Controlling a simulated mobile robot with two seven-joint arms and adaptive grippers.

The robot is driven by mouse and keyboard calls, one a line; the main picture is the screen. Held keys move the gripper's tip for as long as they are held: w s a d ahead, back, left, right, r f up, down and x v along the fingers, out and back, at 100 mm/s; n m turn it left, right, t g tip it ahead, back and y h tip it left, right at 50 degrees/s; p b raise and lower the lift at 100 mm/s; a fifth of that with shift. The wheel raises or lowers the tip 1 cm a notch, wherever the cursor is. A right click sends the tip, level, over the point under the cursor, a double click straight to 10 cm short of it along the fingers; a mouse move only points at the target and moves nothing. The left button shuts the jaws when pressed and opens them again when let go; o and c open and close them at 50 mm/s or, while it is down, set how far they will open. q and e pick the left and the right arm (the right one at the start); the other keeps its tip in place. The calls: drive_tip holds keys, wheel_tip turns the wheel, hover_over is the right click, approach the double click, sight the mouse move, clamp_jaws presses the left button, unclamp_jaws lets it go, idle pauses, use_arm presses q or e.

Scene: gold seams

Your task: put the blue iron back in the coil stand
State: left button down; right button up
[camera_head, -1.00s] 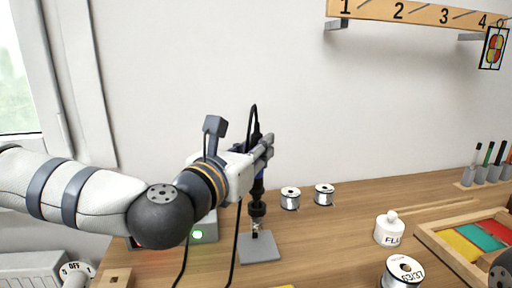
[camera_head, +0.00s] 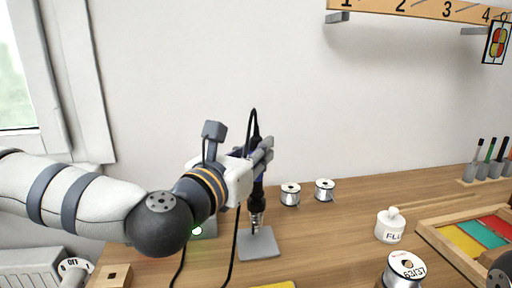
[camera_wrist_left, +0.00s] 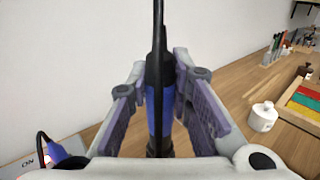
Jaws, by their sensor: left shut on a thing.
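The blue iron (camera_wrist_left: 152,103), with a black upper part and cord, stands upright between the finger pads of my left gripper (camera_wrist_left: 160,105) in the left wrist view. In the head view my left gripper (camera_head: 263,158) is shut on it, and the iron's black lower part (camera_head: 257,194) points down. Right below is the coil stand, with a metal coil over a grey square base (camera_head: 260,245). The iron's lower end is in line with the coil; I cannot tell how deep it sits. My right gripper is not in view.
Two solder spools (camera_head: 290,194) (camera_head: 325,190) stand behind, right of the stand. A white flux jar (camera_head: 390,226), a larger spool (camera_head: 404,271) and a wooden tray (camera_head: 440,240) lie further right. A station with a green light (camera_head: 203,228) and black cables are at left.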

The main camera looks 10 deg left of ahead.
use_arm(q)
drive_tip(key=shift+f, duration=0.8)
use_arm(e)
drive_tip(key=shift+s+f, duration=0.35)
use_arm(q)
drive_tip(key=c, duration=1.4)
unclamp_jaws()
drive_tip(key=shift+o, duration=0.4)
drive_tip(key=o, duration=0.4)
drive_tip(key=shift+o, duration=0.2)
